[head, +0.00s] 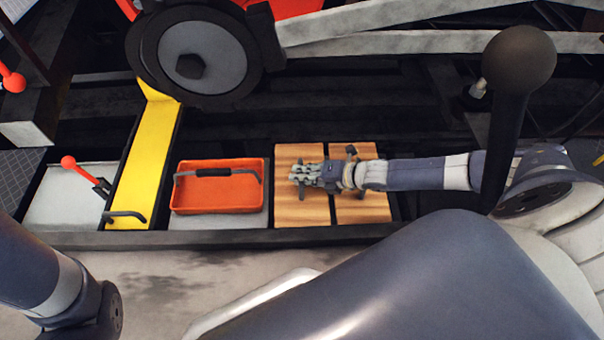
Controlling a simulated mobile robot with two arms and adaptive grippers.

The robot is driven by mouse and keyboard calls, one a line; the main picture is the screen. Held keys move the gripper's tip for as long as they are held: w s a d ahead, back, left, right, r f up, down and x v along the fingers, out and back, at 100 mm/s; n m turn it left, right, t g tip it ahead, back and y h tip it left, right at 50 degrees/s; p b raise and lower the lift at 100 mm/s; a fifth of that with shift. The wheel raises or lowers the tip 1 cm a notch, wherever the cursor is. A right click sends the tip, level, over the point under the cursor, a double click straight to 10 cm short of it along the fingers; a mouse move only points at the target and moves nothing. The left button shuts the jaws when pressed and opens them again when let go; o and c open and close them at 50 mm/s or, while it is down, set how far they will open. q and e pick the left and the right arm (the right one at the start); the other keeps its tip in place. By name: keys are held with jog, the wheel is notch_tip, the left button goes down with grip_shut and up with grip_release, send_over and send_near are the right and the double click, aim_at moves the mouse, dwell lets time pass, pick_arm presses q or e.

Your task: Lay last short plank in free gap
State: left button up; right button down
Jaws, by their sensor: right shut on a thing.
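Two short wooden planks lie side by side in the dark frame. The left plank (302,213) is next to the orange toolbox, and the right plank (362,208) is beside it, with a thin dark line between them. My right gripper (303,176) reaches in from the right, over the right plank, with its fingers at the left plank. It is shut on the left plank; the fingers hide the grip itself. I cannot tell whether this plank rests fully down or is slightly raised. My left gripper is out of view; only part of that arm shows at the lower left.
An orange toolbox (217,188) with a black handle stands on a grey panel left of the planks. A yellow panel (152,150) with a handle and a red-knobbed lever (69,162) are further left. A large wheel (200,58) and a black-knobbed lever (518,60) rise nearby.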

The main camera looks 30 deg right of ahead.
jog(key=c, duration=1.5)
grip_release()
jog(key=shift+r, duration=0.15)
jog(key=shift+c, duration=0.2)
jog(key=shift+f, duration=0.2)
jog(key=v, duration=1.2)
